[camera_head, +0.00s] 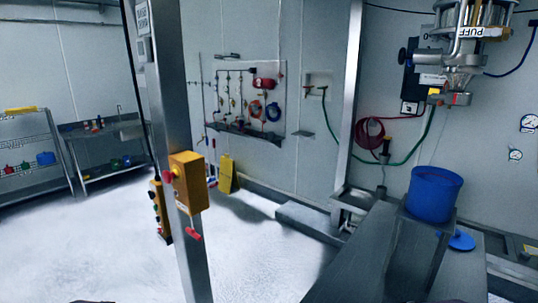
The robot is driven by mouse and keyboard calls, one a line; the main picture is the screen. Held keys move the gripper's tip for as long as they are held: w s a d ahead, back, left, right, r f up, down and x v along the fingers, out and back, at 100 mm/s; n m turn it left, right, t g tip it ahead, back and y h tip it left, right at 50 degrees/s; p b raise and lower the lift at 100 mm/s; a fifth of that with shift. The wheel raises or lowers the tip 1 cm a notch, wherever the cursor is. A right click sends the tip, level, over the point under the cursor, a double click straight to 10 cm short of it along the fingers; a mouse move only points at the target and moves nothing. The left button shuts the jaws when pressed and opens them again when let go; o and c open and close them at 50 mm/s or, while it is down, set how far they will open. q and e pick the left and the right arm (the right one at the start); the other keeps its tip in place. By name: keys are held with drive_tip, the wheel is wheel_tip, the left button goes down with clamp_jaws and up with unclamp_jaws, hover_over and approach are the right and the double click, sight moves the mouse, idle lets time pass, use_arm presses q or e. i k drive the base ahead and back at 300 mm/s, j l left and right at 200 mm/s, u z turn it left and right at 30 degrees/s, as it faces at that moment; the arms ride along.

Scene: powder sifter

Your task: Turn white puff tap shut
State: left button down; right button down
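A metal sifter unit (462,50) hangs at the upper right, with a white label reading PUFF (478,32) across its pipes. A horizontal metal fitting with a dark round knob (402,56) sticks out on its left side. A small red part (461,99) sits at its lower outlet. I cannot tell which of these parts is the tap, or whether it is open or shut. Neither gripper can be made out; only small dark slivers show at the bottom edge.
A blue bucket (432,194) stands below the sifter on a metal stand, with a blue lid (457,240) beside it. A steel post with a yellow control box (188,182) stands left of centre. A grey bench (370,262) fills the front right. Open floor lies at the left.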

sight(470, 32)
drive_tip(key=z, duration=1.3)
